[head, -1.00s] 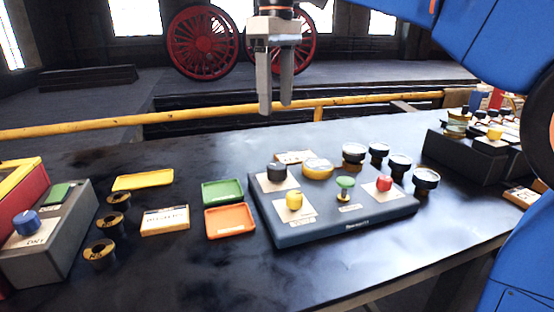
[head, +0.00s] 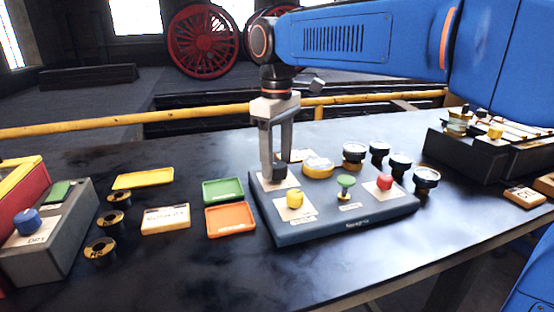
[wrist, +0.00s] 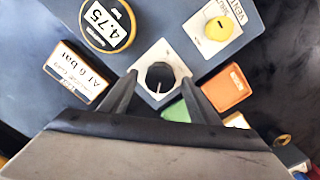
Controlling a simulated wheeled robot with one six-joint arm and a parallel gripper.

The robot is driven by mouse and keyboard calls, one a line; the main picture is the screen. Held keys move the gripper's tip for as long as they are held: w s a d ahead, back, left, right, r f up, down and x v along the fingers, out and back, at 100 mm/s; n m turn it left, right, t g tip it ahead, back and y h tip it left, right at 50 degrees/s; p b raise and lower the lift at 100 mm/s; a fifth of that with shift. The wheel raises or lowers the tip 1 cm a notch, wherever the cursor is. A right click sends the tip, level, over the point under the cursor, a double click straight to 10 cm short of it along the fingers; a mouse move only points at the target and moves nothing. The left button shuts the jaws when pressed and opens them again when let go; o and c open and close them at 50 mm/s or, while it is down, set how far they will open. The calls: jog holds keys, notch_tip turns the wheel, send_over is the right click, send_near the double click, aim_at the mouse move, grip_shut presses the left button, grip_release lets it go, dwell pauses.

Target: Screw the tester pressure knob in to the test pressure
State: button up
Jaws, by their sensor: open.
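The tester (head: 330,226) is a dark blue-grey box on the bench. Its black pressure knob (wrist: 159,76) sits on a white plate in the wrist view, with a white pointer line toward the bottom of that picture. The round yellow gauge (wrist: 108,22) beside it reads 4.75; it also shows in the head view (head: 318,167). My gripper (head: 274,172) points down over the back left of the tester and mostly hides the knob there. In the wrist view my fingers (wrist: 160,80) are open, one on each side of the knob, with gaps showing. I cannot tell their exact height.
A label card (wrist: 76,76) reads "At 6 bar". The yellow vent knob (head: 295,198), green knob (head: 345,186) and red knob (head: 384,182) stand close by on the tester. Several dark gauges (head: 354,153) line its back right. Green (head: 222,190) and orange (head: 230,220) trays lie left.

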aim_at(277, 164)
jog(key=shift+f, duration=0.15)
jog(key=shift+c, duration=0.4)
jog(key=c, duration=1)
jog(key=shift+m, duration=0.8)
jog(key=o, duration=1.1)
jog(key=shift+r, duration=8.7)
